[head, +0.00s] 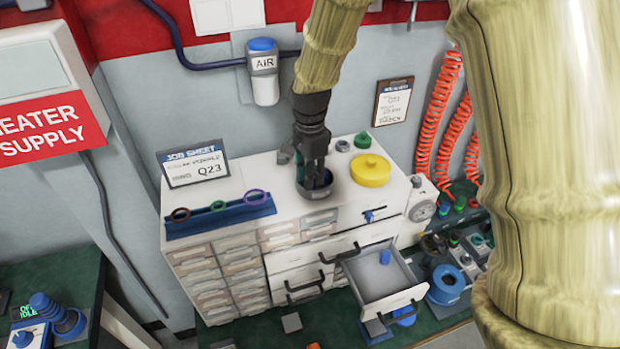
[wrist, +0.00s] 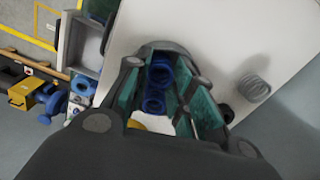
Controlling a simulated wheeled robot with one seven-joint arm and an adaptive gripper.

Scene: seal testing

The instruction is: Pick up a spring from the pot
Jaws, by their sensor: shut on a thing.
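The small dark pot (head: 318,192) stands on the white cabinet top, and its rim (wrist: 165,45) shows at the far end of my fingers in the wrist view. My gripper (head: 312,178) points down with its fingertips at the pot's mouth. In the wrist view, blue coiled springs (wrist: 155,88) lie between the green-padded fingers. The fingers are shut on a blue spring. Where exactly the tips touch it, and whether it is clear of the pot, is hard to tell.
A yellow round lid (head: 371,171) lies right of the pot, with a green cap (head: 362,140) behind. A blue rack with rings (head: 221,217) and a job sheet sign (head: 193,166) stand left. An open drawer (head: 384,276) juts out in front.

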